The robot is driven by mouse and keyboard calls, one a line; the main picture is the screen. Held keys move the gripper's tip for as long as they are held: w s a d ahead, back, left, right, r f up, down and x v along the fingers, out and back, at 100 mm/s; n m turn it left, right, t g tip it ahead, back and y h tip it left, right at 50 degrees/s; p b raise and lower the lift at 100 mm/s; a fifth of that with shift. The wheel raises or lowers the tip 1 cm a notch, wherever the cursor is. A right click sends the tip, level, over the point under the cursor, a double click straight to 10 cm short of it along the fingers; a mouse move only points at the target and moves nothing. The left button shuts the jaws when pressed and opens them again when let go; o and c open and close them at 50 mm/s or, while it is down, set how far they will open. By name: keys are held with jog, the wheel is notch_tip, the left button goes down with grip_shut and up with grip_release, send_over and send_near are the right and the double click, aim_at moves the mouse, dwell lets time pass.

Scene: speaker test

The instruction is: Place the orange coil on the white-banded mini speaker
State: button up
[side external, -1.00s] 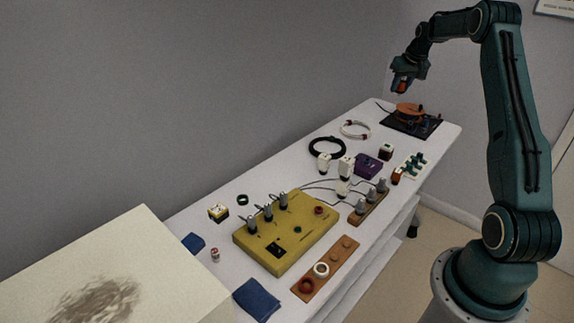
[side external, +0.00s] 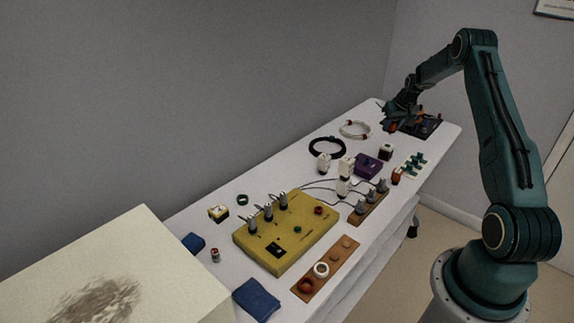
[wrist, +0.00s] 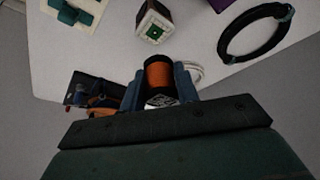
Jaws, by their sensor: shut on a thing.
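My gripper (wrist: 158,82) is shut on the orange coil (wrist: 160,72), a spool-like cylinder with dark ends, held between the two blue fingers. In the side view my gripper (side external: 392,120) is low over the far end of the table, by the black board, with a bit of orange showing at its tip. A small dark red cube with a white band around a green-centred face (wrist: 153,22) lies ahead of the fingers, apart from the coil. It looks like the white-banded mini speaker; it also shows in the side view (side external: 386,152). The coil's far end is partly hidden.
A black board with an orange disc (wrist: 78,92) lies beside the fingers. A black cable ring (side external: 327,147) and white cable ring (side external: 354,129) lie nearby. A purple box (side external: 368,165), white pieces (side external: 346,167) and a yellow panel (side external: 287,232) stand along the table.

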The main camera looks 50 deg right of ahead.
aim_at(393, 130)
jog(key=shift+f, duration=2.25)
jog(key=shift+f, duration=0.1)
jog(key=o, duration=1)
jog(key=shift+c, duration=0.2)
jog(key=v, duration=1.2)
jog(key=shift+w+r, duration=0.1)
jog(key=shift+r, duration=0.1)
